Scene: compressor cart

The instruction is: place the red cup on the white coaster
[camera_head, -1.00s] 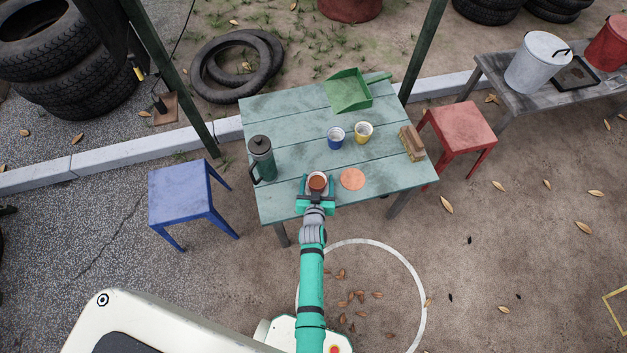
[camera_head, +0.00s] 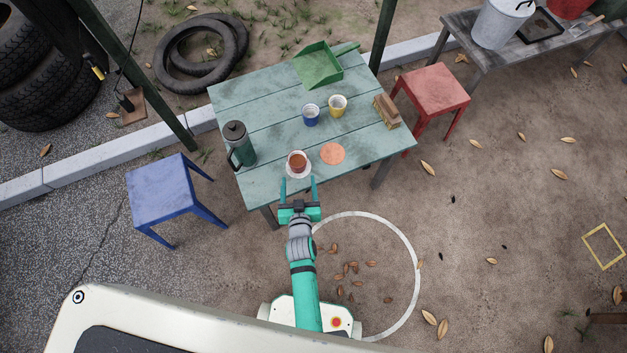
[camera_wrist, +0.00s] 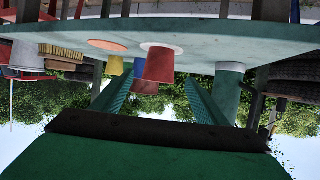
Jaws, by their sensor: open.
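The red cup (camera_head: 297,160) stands upright on the white coaster (camera_head: 298,175) near the table's front edge, with brown contents showing inside. My gripper (camera_head: 299,182) is open and empty, its two fingers pointing at the cup from the near side, with the fingertips just short of it. In the wrist view, which is upside down, the red cup (camera_wrist: 158,66) shows between the two spread fingers, with the white coaster (camera_wrist: 163,47) against its base. In that view nothing is held in my gripper (camera_wrist: 158,84).
An orange coaster (camera_head: 332,154) lies right of the cup. Behind are a blue cup (camera_head: 311,118) and a yellow cup (camera_head: 338,108). A dark green flask (camera_head: 238,146) stands left, a brush (camera_head: 387,110) right, a green dustpan (camera_head: 318,66) at the back. Blue and red stools flank the table.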

